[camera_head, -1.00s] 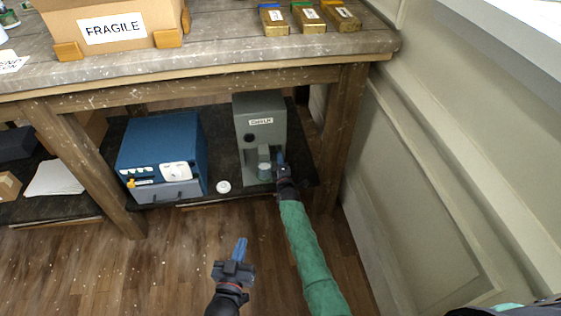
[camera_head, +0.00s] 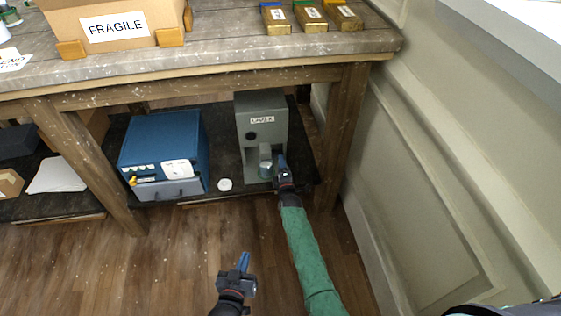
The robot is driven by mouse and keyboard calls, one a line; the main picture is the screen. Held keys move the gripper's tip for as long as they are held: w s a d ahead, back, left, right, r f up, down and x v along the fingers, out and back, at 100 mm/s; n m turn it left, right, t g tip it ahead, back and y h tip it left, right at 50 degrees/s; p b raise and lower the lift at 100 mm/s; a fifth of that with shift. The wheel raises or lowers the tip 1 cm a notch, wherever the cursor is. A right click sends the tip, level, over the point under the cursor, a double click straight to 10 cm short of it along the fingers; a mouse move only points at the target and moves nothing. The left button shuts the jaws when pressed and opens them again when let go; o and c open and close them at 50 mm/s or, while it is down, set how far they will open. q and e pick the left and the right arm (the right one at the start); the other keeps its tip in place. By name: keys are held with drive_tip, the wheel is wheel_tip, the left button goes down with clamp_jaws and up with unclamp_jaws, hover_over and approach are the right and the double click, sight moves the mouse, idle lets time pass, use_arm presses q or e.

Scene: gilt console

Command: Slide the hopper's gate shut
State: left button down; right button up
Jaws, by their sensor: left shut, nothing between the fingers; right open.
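The grey hopper (camera_head: 262,108) stands upright on the low dark shelf under the bench, with a label on its front reading roughly "CHALK". A round dark knob or hole sits below the label, at the left. A grey-green cup (camera_head: 266,170) stands in the hopper's lower opening. My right gripper (camera_head: 282,162) is open at the hopper's lower right front, beside the cup; whether it touches the hopper is unclear. I cannot make out the gate clearly. My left gripper (camera_head: 243,262) is shut and empty, low over the floor in front of the shelf.
A blue box-shaped machine (camera_head: 165,140) stands left of the hopper. A small white lid (camera_head: 225,184) lies between them near the shelf edge. Bench legs flank the shelf, and a panelled wall (camera_head: 430,170) closes the right side. The floor is clear.

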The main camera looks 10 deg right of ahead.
use_arm(q)
drive_tip(key=s+f+g, duration=0.2)
drive_tip(key=s+f, duration=0.1)
drive_tip(key=f, duration=0.3)
drive_tip(key=shift+a+f, duration=0.15)
use_arm(e)
drive_tip(key=s, duration=0.4)
drive_tip(key=shift+s, duration=0.2)
